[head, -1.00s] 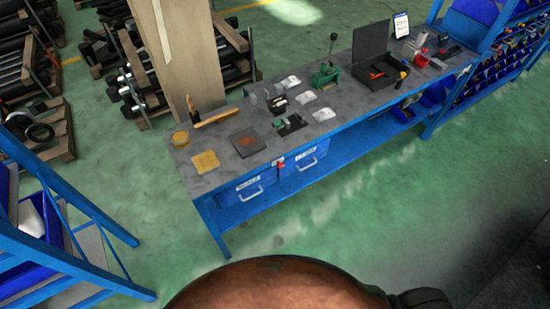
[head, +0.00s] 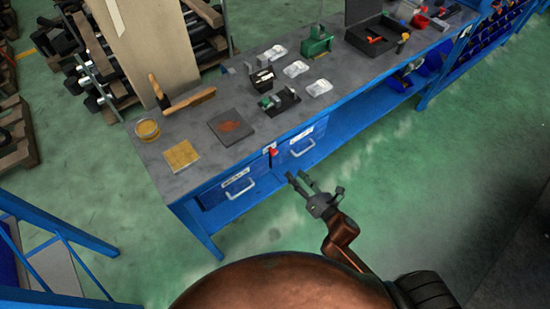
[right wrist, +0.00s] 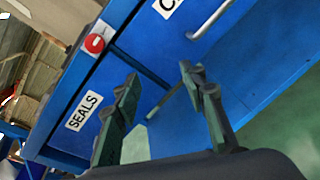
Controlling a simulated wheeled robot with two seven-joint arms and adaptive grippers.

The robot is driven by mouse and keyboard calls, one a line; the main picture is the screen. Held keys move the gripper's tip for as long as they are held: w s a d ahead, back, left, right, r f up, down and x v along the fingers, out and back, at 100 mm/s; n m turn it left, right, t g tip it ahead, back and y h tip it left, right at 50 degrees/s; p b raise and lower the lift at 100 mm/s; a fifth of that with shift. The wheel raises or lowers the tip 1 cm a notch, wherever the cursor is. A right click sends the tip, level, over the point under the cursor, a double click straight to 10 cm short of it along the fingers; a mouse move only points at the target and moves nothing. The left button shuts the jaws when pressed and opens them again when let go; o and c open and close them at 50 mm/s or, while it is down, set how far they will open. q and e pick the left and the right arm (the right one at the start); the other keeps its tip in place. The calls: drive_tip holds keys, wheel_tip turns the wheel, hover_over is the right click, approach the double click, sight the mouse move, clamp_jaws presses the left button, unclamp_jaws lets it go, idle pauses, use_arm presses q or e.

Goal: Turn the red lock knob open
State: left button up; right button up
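The red lock knob (head: 272,151) sits on the front edge of the blue workbench, between the two drawers. In the right wrist view the red knob (right wrist: 95,43) shows as a round red disc with a white bar, on a pale plate above and left of the fingers. My right gripper (head: 301,180) is open and empty, in front of the bench and a little below and right of the knob, apart from it. Its two fingers (right wrist: 158,78) also show spread in the right wrist view. My left gripper is not in view.
The left drawer (head: 238,183), labelled SEALS in the wrist view, and the right drawer (head: 302,143) have handles that stick out. The bench top (head: 200,140) carries a hammer, pads and small tools. The green floor in front is clear.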

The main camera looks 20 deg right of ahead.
sight(275, 154)
drive_tip(key=a+r+n+t+y+b, duration=0.1)
drive_tip(key=a+r+n+y, duration=0.2)
drive_tip(key=r, duration=0.5)
drive_tip(key=shift+n+h, duration=0.6)
drive_tip(key=shift+n, duration=0.1)
drive_tip(key=x, duration=0.6)
drive_tip(key=shift+s+a+r+b, duration=0.15)
drive_tip(key=shift+a+b, duration=0.1)
drive_tip(key=shift+b, duration=0.1)
drive_tip(key=shift+w+a, duration=0.1)
drive_tip(key=shift+w, duration=0.15)
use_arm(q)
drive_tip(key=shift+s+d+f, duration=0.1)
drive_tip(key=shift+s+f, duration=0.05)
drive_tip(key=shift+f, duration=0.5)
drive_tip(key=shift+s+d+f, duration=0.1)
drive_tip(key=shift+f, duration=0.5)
use_arm(e)
drive_tip(key=shift+w, duration=0.15)
clamp_jaws()
